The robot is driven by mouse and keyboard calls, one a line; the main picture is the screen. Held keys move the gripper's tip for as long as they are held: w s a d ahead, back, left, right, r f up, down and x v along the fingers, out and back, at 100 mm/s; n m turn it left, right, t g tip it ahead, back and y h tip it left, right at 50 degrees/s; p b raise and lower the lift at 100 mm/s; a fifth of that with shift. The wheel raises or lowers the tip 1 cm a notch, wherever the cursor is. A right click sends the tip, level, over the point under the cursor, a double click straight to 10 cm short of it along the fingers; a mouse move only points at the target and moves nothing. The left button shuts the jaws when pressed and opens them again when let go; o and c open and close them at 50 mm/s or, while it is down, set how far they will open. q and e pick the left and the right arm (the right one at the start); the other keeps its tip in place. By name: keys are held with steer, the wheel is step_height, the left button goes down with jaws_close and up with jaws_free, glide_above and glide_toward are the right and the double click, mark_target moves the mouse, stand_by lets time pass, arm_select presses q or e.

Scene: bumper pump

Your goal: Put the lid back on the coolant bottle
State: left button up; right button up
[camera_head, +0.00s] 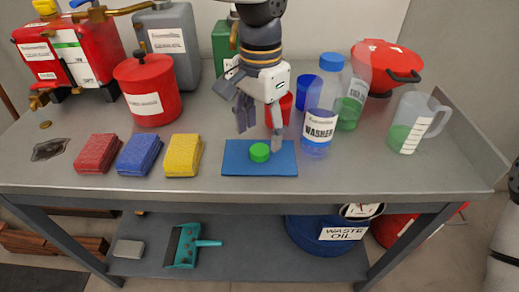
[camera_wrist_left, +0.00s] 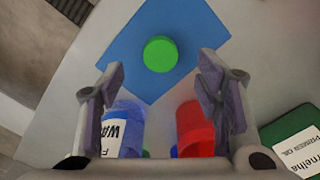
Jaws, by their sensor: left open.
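The green lid (camera_head: 260,152) lies flat on a blue mat (camera_head: 234,166) near the table's front edge. It also shows in the left wrist view (camera_wrist_left: 160,54), beyond my fingertips. My left gripper (camera_head: 259,134) is open, pointing down above the lid, with nothing between its fingers; in its own view the spread fingers (camera_wrist_left: 160,68) frame the near side of the lid. A clear bottle with green liquid (camera_head: 348,113), seemingly the coolant bottle, stands behind the washer bottle, which partly hides it; I cannot make out its mouth. My right gripper is not in view.
The blue washer bottle (camera_head: 317,128) stands just right of the mat. A red container (camera_head: 284,104) is behind my gripper. A measuring jug (camera_head: 411,125) and red funnel (camera_head: 382,58) are at right. Red, blue and yellow sponges (camera_head: 183,154) lie left of the mat.

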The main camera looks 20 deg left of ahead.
mark_target(259, 149)
arm_select(q)
step_height(259, 149, down, 4)
steer(key=shift+a, duration=0.1)
steer(key=c, duration=0.8)
